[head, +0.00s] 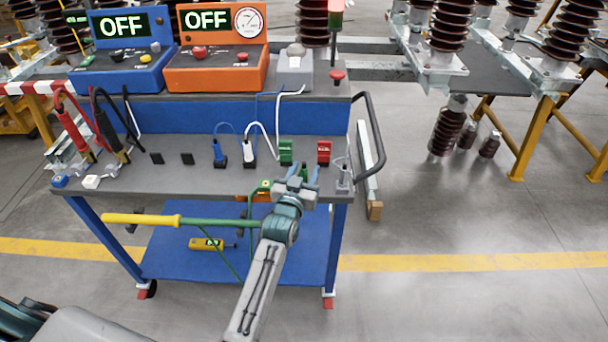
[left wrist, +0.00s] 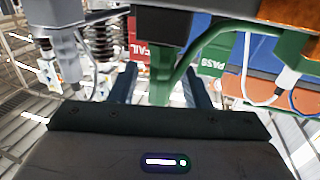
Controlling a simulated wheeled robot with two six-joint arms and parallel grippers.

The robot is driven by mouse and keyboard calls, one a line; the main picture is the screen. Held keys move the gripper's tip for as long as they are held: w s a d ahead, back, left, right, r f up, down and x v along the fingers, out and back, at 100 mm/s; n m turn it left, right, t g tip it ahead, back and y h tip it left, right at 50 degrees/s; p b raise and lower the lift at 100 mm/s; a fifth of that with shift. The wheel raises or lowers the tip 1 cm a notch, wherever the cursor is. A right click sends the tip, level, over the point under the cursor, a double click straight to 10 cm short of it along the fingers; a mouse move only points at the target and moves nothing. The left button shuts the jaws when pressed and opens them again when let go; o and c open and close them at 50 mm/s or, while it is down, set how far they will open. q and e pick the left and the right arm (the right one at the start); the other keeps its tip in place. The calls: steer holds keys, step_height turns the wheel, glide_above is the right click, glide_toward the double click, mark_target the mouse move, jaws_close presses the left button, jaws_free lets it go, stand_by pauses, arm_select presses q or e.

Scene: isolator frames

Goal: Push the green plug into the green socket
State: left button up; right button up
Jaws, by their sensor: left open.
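The green plug (left wrist: 160,90) stands between the two spread fingers of my left gripper (left wrist: 162,86) in the left wrist view. A green cable bends away from it to the right. A dark block (left wrist: 157,32) adjoins the plug's end; I cannot tell how deep the plug sits in it. In the head view my left gripper (head: 304,178) is at the cart's front right edge, around the small green plug (head: 304,171). The fingers are open, with no clear grip on it. The green socket is not clearly visible; the gripper and plug cover that area. My right gripper is not in view.
Green PASS block (head: 286,152) and red FAIL block (head: 324,152) stand just behind the gripper. A blue plug (head: 219,153) and white plug (head: 249,154) stand to the left. A grey fitting (head: 343,176) is close on the right. An orange part (head: 250,198) is at the front edge.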

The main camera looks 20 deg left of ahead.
mark_target(304, 167)
arm_select(q)
steer(key=shift+s, duration=0.1)
jaws_close()
